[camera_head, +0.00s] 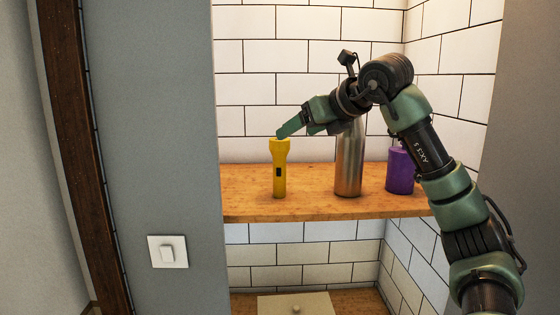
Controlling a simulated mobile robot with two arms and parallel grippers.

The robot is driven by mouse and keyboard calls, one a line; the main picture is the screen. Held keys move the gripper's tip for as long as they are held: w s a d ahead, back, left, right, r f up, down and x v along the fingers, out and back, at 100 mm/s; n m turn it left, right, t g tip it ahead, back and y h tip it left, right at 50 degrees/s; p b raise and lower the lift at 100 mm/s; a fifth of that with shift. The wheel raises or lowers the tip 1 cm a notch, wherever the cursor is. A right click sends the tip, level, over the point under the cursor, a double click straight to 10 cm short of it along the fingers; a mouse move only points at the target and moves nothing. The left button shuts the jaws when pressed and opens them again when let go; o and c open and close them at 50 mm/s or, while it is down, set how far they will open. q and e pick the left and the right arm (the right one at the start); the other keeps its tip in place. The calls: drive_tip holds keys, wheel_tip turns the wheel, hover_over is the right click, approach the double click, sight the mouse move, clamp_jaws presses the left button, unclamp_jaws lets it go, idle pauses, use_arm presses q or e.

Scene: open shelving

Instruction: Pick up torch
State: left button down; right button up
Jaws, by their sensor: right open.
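A yellow torch (279,172) stands upright on the wooden shelf, near its left end. It has a wider head at the top and a dark switch on its body. My right gripper (284,131) reaches in from the right, with its green fingers at the top of the torch's head. The fingers are open, seen from the side, and partly overlap in the picture. I cannot tell whether they touch the torch. My left gripper is not in view.
A metal bottle (349,165) stands right of the torch, under my wrist. A purple container (400,172) stands further right, partly behind my arm. The shelf (310,207) has a grey wall at left. A pale lidded box (280,304) sits below.

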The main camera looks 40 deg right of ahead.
sight(279, 149)
drive_tip(key=x, duration=0.2)
drive_tip(key=p+x, duration=0.1)
drive_tip(key=x, duration=0.3)
drive_tip(key=shift+w+a, duration=0.2)
drive_tip(key=shift+a, duration=0.1)
drive_tip(key=shift+w+f, duration=0.15)
drive_tip(key=shift+f, duration=0.05)
drive_tip(key=c, duration=1.3)
clamp_jaws()
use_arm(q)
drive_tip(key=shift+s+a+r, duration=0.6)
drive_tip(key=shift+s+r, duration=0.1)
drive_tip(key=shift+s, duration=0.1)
use_arm(e)
drive_tip(key=shift+r, duration=0.1)
